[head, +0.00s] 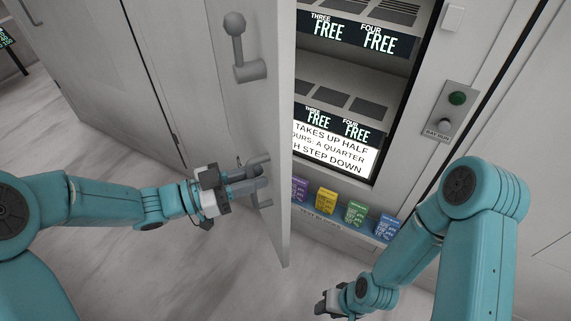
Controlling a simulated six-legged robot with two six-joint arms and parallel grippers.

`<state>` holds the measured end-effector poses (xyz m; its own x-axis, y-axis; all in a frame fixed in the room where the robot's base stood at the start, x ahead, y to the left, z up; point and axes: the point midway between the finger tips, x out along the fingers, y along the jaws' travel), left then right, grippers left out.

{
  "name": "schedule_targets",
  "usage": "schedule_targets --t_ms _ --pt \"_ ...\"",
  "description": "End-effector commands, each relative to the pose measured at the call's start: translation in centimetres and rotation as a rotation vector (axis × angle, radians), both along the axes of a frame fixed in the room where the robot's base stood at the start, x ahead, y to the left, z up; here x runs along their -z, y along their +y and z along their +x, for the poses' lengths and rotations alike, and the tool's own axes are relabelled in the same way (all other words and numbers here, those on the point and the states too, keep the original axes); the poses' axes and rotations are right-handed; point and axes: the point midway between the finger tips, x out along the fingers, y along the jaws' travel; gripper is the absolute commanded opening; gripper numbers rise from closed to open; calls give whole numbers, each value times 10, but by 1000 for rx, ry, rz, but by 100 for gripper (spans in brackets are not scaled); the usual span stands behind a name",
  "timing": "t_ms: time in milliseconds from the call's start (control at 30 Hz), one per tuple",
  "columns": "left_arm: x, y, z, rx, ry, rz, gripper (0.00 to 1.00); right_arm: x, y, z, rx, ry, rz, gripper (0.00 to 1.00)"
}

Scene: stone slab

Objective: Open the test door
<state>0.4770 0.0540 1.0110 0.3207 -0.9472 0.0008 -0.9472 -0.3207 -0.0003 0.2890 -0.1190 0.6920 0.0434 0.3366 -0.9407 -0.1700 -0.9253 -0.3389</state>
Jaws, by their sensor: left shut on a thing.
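The test door (265,110) is a light grey panel standing swung out from the cabinet, its edge toward me, with shelves showing to its right. A grey lever handle (258,168) sticks out low on its left face. My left gripper (236,184) is shut on this handle, partly covering it. A second grey lever (238,50) stands higher on the same face, untouched. My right gripper (328,304) is low, right of the door's bottom corner and apart from it; its jaws are too small to read.
Inside are dark shelves with FREE labels (380,41) and a white text sign (335,145). Several coloured blocks, one yellow (326,201), sit on a ledge below. A panel with a green button (457,98) is at right. Marble floor (130,255) is clear at left.

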Motion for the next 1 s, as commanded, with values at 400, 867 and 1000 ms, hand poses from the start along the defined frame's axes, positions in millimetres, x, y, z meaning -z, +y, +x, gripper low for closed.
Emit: schedule_targets --t_ms 400,867,1000 --pt "-1 19 -5 -5 0 -1 0 -1 0 0 0 0 0 38" --pt "-1 18 -5 -2 1 0 39 -1 0 0 0 0 0 38" --pt "0 19 -6 -2 1 0 39 -1 0 0 0 0 0 38"
